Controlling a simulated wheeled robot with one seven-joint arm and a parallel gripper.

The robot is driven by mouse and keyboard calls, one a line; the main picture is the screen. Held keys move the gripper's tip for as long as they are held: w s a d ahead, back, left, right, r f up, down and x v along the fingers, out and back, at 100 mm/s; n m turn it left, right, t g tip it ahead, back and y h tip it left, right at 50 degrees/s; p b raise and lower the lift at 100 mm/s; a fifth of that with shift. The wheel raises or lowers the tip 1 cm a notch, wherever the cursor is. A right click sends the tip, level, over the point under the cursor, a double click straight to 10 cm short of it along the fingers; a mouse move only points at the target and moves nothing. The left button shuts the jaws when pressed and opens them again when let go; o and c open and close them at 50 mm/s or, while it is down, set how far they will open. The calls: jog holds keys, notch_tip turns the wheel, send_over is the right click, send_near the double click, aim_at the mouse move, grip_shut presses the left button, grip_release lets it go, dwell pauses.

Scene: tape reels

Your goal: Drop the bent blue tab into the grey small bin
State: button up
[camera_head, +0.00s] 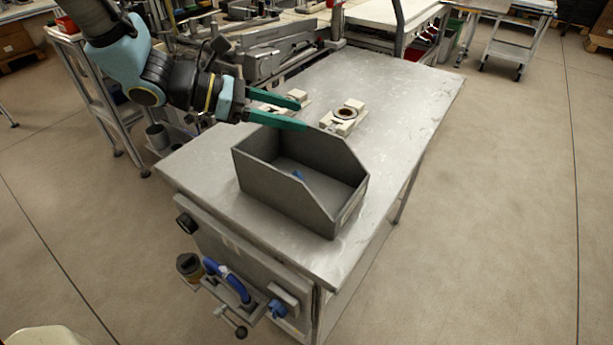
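The grey small bin (335,207) stands on the metal table, its open top facing up. A small blue piece, which looks like the bent blue tab (298,174), lies inside it on the floor near the back; its shape is too small to make out. My gripper (302,115) has two long green fingers spread apart. They reach over the back left edge of the bin, above the table, with nothing visible between them. The blue piece is apart from the fingers.
Two pale fixtures sit behind the bin; the right one (344,116) carries a dark ring. The metal table (388,95) is bare toward the back right. Blue-handled hardware (229,281) hangs on the table's front side.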

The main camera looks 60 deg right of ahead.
jog(key=shift+w, duration=0.1)
jog(key=b+v, duration=0.2)
jog(key=v, duration=0.8)
jog(key=shift+w+a+r, duration=0.15)
jog(key=shift+w+a, duration=0.05)
jog(key=shift+a, duration=0.1)
jog(key=w+a+f+m+t+y, duration=0.2)
jog(key=w+a, duration=0.3)
jog(key=a, duration=0.8)
jog(key=w+a+f+m+t+y, duration=0.3)
jog(key=w+a+m+t+y, duration=0.1)
jog(key=a, duration=0.9)
jog(key=w+a+f+m+t+y, duration=0.3)
jog(key=w+a+m+t, duration=0.1)
jog(key=a, duration=0.9)
jog(key=shift+w+t, duration=0.6)
jog(key=shift+w, duration=0.3)
